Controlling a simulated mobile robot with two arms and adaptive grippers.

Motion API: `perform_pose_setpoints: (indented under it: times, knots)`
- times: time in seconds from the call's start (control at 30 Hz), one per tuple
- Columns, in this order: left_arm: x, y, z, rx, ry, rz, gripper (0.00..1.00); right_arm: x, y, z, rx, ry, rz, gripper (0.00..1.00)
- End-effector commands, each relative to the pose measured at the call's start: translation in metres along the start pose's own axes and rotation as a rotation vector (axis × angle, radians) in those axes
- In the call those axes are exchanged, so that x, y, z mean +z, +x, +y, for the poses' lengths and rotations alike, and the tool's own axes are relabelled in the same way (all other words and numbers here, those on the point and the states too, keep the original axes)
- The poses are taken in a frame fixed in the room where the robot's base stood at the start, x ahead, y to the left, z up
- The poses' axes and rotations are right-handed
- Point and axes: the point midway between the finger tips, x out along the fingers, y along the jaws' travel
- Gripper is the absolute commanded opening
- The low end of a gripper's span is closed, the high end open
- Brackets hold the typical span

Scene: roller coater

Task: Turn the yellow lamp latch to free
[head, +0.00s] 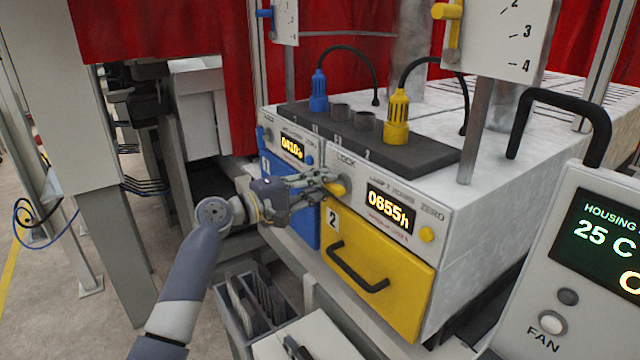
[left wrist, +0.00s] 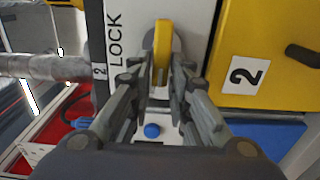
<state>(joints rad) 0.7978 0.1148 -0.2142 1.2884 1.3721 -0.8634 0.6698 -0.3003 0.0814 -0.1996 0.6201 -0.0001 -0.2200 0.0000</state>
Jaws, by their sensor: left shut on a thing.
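The yellow lamp latch (head: 337,187) is a small lever on the white front panel of the yellow unit, below the word LOCK and left of the display reading 0655h. In the left wrist view the latch (left wrist: 163,50) points along the LOCK lettering, upright in that picture. My left gripper (head: 328,183) is at the panel, its fingers closed on both sides of the latch. In the left wrist view the fingertips (left wrist: 163,72) cover the latch's near end. My right gripper is not clearly seen.
Below the latch is a yellow drawer (head: 375,275) marked 2 with a black handle. A blue unit (head: 290,200) stands to its left. Blue (head: 318,95) and yellow (head: 397,115) cable plugs stand on top. A control box (head: 590,260) is at right, and a grey bin (head: 255,310) below.

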Motion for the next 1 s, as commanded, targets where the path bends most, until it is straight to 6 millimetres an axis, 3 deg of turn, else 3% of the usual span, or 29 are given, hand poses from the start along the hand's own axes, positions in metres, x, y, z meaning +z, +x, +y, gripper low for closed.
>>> perform_pose_setpoints:
  times: [0.17, 0.2, 0.27, 0.67, 0.83, 1.0]
  knots:
    - [-0.001, 0.0, 0.0, 0.001, 0.0, 0.002, 0.0, 0.0, 0.0, 0.0, 0.0, 0.0, 0.0, 0.4]
    - [-0.001, 0.0, 0.0, 0.0, 0.0, 0.002, 0.25, 0.0, 0.0, 0.0, 0.0, 0.0, 0.0, 0.4]
    - [-0.001, 0.0, 0.0, 0.0, 0.0, 0.001, 0.38, 0.0, 0.0, 0.0, 0.0, 0.0, 0.0, 0.4]
    - [-0.001, -0.004, -0.001, -0.001, 0.001, 0.001, 0.38, 0.0, 0.0, 0.0, -0.001, 0.0, 0.001, 0.4]
    - [-0.001, -0.024, -0.001, -0.001, 0.003, 0.002, 0.38, -0.001, 0.0, -0.001, -0.001, 0.0, 0.001, 0.4]
    - [-0.002, -0.061, -0.002, -0.002, 0.002, 0.004, 0.38, -0.001, 0.0, -0.001, -0.001, 0.0, 0.001, 0.4]
